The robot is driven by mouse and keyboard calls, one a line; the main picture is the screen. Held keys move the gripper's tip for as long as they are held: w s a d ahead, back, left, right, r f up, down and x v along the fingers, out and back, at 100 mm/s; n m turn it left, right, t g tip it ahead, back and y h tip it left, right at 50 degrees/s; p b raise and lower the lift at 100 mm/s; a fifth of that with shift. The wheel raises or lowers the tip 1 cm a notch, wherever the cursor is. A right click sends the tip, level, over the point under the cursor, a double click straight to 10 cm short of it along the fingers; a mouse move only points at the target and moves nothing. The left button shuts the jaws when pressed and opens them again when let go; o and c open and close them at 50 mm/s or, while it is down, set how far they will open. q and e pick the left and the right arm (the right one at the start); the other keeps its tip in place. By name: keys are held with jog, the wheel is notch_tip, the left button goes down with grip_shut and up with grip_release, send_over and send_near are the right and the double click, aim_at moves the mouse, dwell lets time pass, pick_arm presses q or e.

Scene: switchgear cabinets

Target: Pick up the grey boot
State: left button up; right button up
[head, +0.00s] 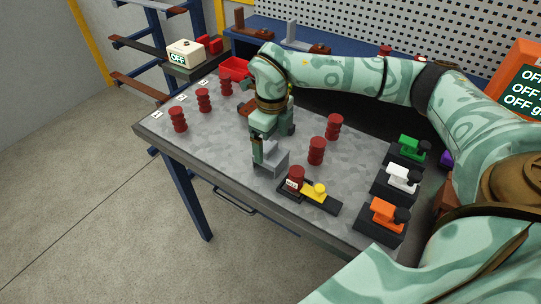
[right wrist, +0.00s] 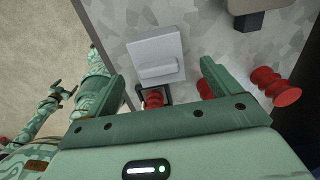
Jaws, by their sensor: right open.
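The grey boot (head: 272,161), a light grey L-shaped piece, is on the metal table near its front edge. In the right wrist view the boot (right wrist: 157,50) lies ahead, between the lines of the two fingers. My right gripper (head: 270,143) is open above and beside the boot, its fingers pointing down; one finger overlaps the boot's left side in the head view. I cannot tell whether it touches. The right wrist view shows the open jaws (right wrist: 153,65) with nothing gripped. What seems to be my left gripper (right wrist: 58,94) shows small at the left of that view.
Red ribbed insulators (head: 316,151) stand around the table (head: 230,160). A black base with a red post and yellow knob (head: 320,190) is close to the boot's right. Green, white and orange (head: 387,214) blocks line the right edge. A red bin (head: 234,68) stands behind.

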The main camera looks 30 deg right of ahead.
aim_at(271, 146)
notch_tip(271, 146, down, 3)
jog(key=shift+w+a+f, duration=0.1)
jog(key=shift+f, duration=0.05)
jog(key=c, duration=1.1)
